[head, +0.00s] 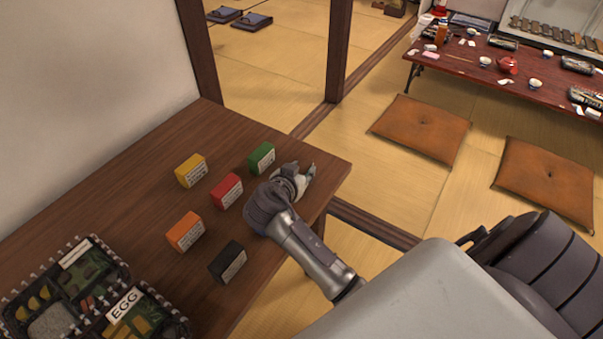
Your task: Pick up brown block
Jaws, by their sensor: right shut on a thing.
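My right gripper (305,174) is low over the right end of the brown wooden table (130,160), just right of the green block. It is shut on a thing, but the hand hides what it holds. I see no brown block in the open. The blocks in sight are yellow (190,170), green (261,158), red (228,190), orange (185,231) and black (227,262), all resting on the table with pale labels. The black block is to the lower left of my right wrist. My left gripper is not in view.
Two bento trays, one (122,264) and one marked EGG (183,321), are at the lower left. The table edge is close to my gripper. Beyond are tatami, two orange cushions (420,128) (550,178) and a low red table (455,62) with dishes. A wooden post (338,50) stands behind.

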